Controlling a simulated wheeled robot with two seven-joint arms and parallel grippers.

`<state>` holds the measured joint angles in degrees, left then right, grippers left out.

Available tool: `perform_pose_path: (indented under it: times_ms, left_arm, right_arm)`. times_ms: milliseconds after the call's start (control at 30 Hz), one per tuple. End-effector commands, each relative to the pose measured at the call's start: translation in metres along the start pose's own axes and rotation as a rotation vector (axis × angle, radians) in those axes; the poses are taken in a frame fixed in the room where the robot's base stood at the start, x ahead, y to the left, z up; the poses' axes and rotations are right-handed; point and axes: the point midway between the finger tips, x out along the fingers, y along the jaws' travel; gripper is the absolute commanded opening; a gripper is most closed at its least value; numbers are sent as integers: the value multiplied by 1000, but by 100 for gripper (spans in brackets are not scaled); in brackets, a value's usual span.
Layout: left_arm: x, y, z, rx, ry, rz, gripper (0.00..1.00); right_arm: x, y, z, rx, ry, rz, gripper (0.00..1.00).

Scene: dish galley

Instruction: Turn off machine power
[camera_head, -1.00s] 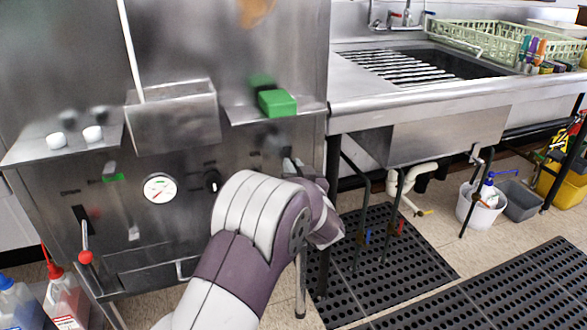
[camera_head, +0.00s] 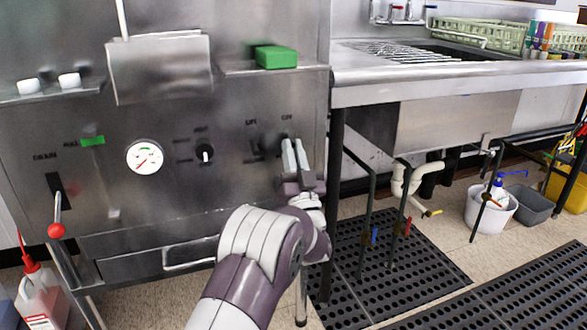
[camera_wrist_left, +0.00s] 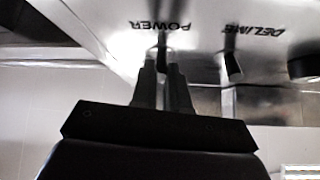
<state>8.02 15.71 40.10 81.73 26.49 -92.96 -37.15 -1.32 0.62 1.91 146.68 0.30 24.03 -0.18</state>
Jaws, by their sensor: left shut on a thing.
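The machine's steel front panel (camera_head: 225,190) fills the left of the head view. My left gripper (camera_head: 291,143) is at the panel's right side, under small printed labels. In the left wrist view, my left gripper (camera_wrist_left: 162,62) has its two fingers on either side of a small dark power switch (camera_wrist_left: 162,42), and it is shut on it. The upside-down word POWER is printed beside the switch. The fingers hide part of the switch, so I cannot tell its position. A second switch (camera_wrist_left: 233,66) sits by the DELIME label, apart from the fingers. My right gripper is out of view.
A green block (camera_head: 276,57) rests on the ledge above. The sink counter (camera_head: 440,75) stands to the right. A black mat (camera_head: 345,300) lies below.

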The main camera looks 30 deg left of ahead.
Motion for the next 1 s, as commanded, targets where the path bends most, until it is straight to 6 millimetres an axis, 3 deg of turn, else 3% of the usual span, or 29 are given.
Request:
perform_pose_path:
  times_ms: [33, 300, 867, 900, 967, 1000]
  left_arm:
    - [-6, 2, 8, 3, 22, -4, 0]
    - [-5, 3, 11, 13, 121, -20, 0]
    - [-3, 2, 9, 15, 150, -25, 0]
    - [-3, 2, 9, 15, 150, -25, 21]
    - [-3, 2, 9, 15, 150, -25, 40]
    - [-2, 2, 9, 15, 150, -25, 40]
  right_arm:
    - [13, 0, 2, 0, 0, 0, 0]
    - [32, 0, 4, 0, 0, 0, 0]
    - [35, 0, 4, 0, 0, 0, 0]
    - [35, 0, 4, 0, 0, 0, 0]
    - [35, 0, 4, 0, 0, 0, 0]
    - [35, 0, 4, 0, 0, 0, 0]
